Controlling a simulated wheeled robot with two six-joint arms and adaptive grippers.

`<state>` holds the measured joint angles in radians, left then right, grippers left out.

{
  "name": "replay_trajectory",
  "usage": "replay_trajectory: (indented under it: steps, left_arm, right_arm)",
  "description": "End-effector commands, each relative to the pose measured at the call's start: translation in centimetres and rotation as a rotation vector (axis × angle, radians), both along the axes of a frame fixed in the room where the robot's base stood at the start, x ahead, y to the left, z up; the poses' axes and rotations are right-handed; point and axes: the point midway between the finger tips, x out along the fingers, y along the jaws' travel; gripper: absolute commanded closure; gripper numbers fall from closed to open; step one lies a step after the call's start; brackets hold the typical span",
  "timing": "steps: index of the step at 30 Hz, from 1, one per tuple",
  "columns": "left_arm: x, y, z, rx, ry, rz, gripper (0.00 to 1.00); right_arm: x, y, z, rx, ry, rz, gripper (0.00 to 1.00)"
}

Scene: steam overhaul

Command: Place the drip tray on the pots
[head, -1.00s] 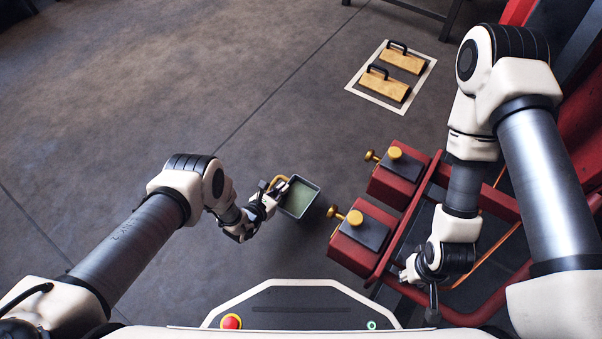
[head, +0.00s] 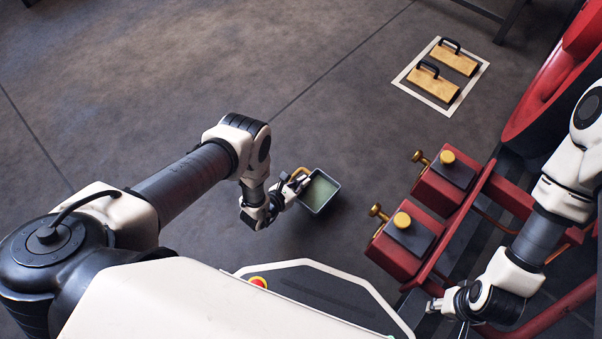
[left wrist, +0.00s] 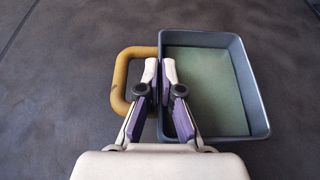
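The drip tray (head: 333,207) is a grey rectangular tray with a green inside and a yellow loop handle (head: 299,172). In the left wrist view the tray (left wrist: 258,90) lies right of the fingers and its handle (left wrist: 120,80) left. My left gripper (head: 304,181) is shut on the tray's handle side; the exact contact is hidden by the fingers. The tray seems held above the floor. The pots, two red boxes with dark tops and brass knobs, are a nearer one (head: 392,257) and a farther one (head: 437,195), right of the tray. My right gripper (head: 434,306) is low beside the red frame.
A red frame (head: 462,225) runs along the pots' right side. Two wooden blocks with black handles (head: 440,84) (head: 458,60) lie in a white-outlined square at the back. A large red wheel-like part (head: 555,85) stands at right. Floor between tray and pots is clear.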

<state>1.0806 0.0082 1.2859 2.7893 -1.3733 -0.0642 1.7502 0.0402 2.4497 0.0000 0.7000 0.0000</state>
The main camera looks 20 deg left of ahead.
Motion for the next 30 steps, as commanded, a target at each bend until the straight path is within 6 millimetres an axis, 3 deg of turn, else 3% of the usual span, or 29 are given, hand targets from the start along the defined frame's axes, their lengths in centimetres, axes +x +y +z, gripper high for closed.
replay_trajectory:
  steps: [1,3,9,16,26,29,30]
  left_arm:
    - [1.5,0.9,-0.8,0.001,-0.004,0.002,1.00]
    - [3.5,2.1,-1.0,0.001,-0.006,0.003,1.00]
    - [6.9,4.1,-1.0,0.000,-0.001,0.000,1.00]
    - [7.1,4.2,-4.5,-0.001,0.002,-0.001,1.00]
    - [7.1,4.2,-4.6,-0.001,0.002,-0.001,1.00]
    - [7.0,4.2,-4.5,0.000,0.003,-0.001,0.72]
    - [7.0,4.2,-4.5,0.000,0.003,-0.001,0.69]
  right_arm:
    - [0.0,0.0,-1.5,0.000,0.000,0.000,0.60]
    - [0.0,0.0,-2.5,0.000,0.000,0.000,0.60]
    - [0.0,0.0,-4.1,0.000,-0.001,-0.002,0.60]
    - [0.2,-0.1,-7.0,-0.001,-0.005,-0.007,0.60]
    - [0.2,-0.1,-6.9,-0.001,-0.006,-0.008,0.60]
    - [0.2,-0.1,-6.8,-0.001,-0.005,-0.009,0.60]
    - [0.2,-0.1,-6.8,-0.001,-0.005,-0.009,0.60]
